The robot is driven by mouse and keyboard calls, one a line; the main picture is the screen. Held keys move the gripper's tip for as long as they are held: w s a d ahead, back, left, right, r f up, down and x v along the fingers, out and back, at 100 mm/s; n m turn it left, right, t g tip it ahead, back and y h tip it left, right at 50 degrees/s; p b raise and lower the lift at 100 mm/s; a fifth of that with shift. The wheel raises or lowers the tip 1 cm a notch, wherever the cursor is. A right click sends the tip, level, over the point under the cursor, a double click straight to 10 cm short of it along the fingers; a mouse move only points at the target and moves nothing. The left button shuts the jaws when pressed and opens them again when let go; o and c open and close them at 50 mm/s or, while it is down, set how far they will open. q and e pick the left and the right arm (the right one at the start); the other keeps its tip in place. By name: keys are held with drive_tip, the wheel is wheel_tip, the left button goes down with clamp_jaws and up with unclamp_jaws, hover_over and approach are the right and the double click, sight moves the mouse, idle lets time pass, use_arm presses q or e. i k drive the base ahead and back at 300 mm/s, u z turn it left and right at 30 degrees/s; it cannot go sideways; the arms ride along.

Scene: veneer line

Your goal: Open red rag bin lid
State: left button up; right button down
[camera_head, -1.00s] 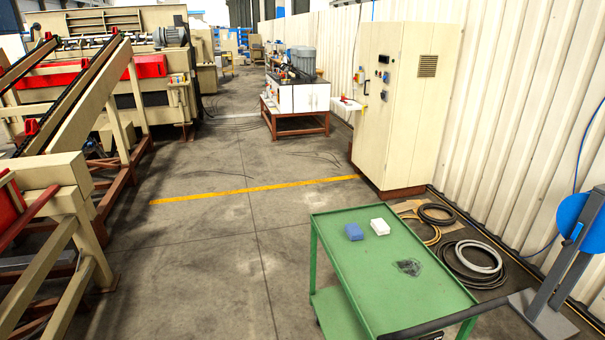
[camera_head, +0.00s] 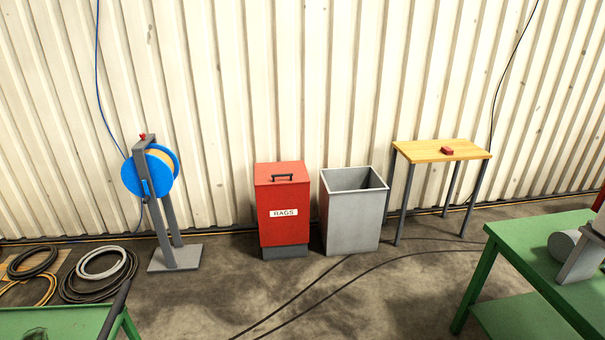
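The red rag bin (camera_head: 284,232) stands upright on the floor against the corrugated wall, near the middle of the head view. A white label on its front reads RAGS. Its red lid (camera_head: 281,171) is shut and has a dark handle (camera_head: 282,177) on top. Neither of my grippers shows in the view, and nothing touches the bin.
An open grey bin (camera_head: 352,215) stands just right of the rag bin. A small wooden table (camera_head: 425,151) with a red object is farther right. A blue hose reel (camera_head: 150,174) stands left. Green tables (camera_head: 60,322) (camera_head: 520,246) fill both lower corners. Dark cables cross the floor.

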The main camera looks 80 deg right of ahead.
sight(281, 169)
drive_tip(key=z, duration=2.8)
drive_tip(key=i, duration=2.55)
drive_tip(key=u, duration=0.9)
drive_tip(key=i, duration=1.25)
drive_tip(key=u, duration=0.6)
